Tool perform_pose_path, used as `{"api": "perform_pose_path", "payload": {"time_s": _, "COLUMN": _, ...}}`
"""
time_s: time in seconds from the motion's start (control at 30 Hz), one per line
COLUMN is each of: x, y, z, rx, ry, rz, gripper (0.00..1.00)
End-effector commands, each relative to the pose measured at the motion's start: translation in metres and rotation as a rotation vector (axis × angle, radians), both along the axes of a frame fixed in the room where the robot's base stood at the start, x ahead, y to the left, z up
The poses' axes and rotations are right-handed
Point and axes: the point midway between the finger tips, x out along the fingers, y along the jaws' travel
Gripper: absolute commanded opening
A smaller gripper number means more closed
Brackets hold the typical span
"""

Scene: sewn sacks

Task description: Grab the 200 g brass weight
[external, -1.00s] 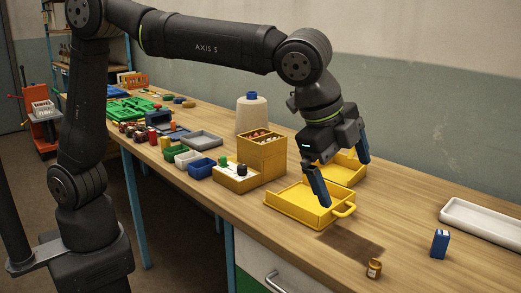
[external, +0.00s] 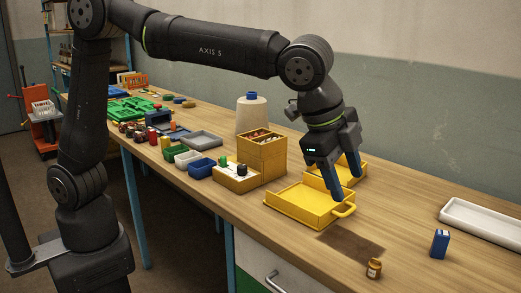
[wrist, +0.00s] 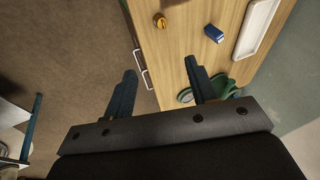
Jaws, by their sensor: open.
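A small brass-coloured cylinder (external: 374,268), which looks like the brass weight, stands on the bench near its front edge. Any marking on it is too small to read. It also shows near the top of the wrist view (wrist: 160,21). My gripper (external: 347,184) is open and empty, above the yellow trays, up and to the left of the cylinder in the external view. In the wrist view its two blue fingers (wrist: 160,72) stand well apart with nothing between them.
A blue box (external: 440,244) stands right of the cylinder, with a white tray (external: 485,220) behind it. A yellow handled tray (external: 300,207) lies below my gripper. A dark patch (external: 350,245) marks the bench. Yellow bins (external: 262,160) stand left. Bench around the cylinder is clear.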

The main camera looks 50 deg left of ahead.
Motion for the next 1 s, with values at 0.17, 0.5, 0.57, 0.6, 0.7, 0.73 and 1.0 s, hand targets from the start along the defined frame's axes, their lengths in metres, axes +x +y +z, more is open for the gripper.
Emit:
{"api": "perform_pose_path", "payload": {"time_s": 0.17, "x": 0.019, "y": 0.001, "z": -0.032, "rx": -0.138, "ry": 0.130, "rz": 0.281, "gripper": 0.53}}
{"api": "perform_pose_path", "payload": {"time_s": 0.5, "x": 0.036, "y": -0.004, "z": -0.067, "rx": -0.250, "ry": 0.238, "rz": 0.516, "gripper": 0.53}}
{"api": "perform_pose_path", "payload": {"time_s": 0.57, "x": 0.038, "y": -0.007, "z": -0.079, "rx": -0.247, "ry": 0.238, "rz": 0.516, "gripper": 0.53}}
{"api": "perform_pose_path", "payload": {"time_s": 0.6, "x": 0.040, "y": -0.010, "z": -0.087, "rx": -0.248, "ry": 0.237, "rz": 0.515, "gripper": 0.53}}
{"api": "perform_pose_path", "payload": {"time_s": 0.7, "x": 0.046, "y": -0.017, "z": -0.107, "rx": -0.247, "ry": 0.236, "rz": 0.514, "gripper": 0.53}}
{"api": "perform_pose_path", "payload": {"time_s": 0.73, "x": 0.047, "y": -0.019, "z": -0.114, "rx": -0.246, "ry": 0.237, "rz": 0.514, "gripper": 0.53}}
{"api": "perform_pose_path", "payload": {"time_s": 1.0, "x": 0.058, "y": -0.033, "z": -0.157, "rx": -0.248, "ry": 0.236, "rz": 0.513, "gripper": 0.53}}
